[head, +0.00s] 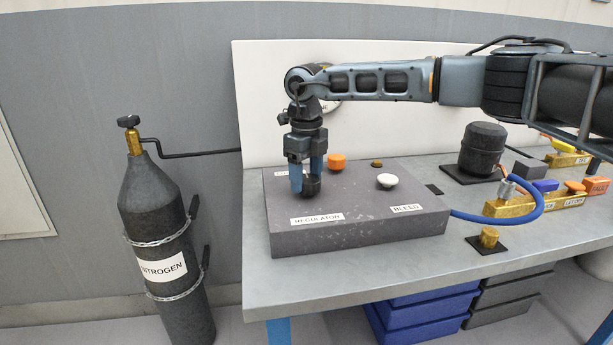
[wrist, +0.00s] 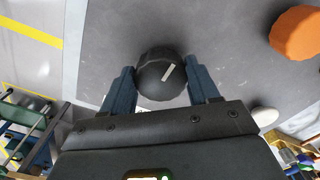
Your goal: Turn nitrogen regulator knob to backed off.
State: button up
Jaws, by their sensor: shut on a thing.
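The regulator knob (head: 312,186) is black and round and stands on the grey panel block (head: 360,235), behind the label "REGULATOR" (head: 317,219). In the wrist view the knob (wrist: 160,74) shows a pale pointer line tilted toward the upper right. My gripper (head: 308,180) points straight down over the knob. Its blue fingers (wrist: 160,86) are shut on the knob, one at each side. The far finger is partly hidden in the head view.
An orange knob (head: 337,161) and a white knob (head: 387,181) by the label "BLEED" (head: 407,208) stand on the same block. A black nitrogen cylinder (head: 155,215) stands left of the bench. A blue hose (head: 525,215) and yellow manifold (head: 535,202) lie to the right.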

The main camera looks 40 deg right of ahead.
aim_at(306, 178)
dwell(0.4)
jog(key=o, duration=1.1)
jog(key=shift+c, duration=0.2)
notch_tip(306, 178, up, 8)
jog(key=shift+f, duration=0.1)
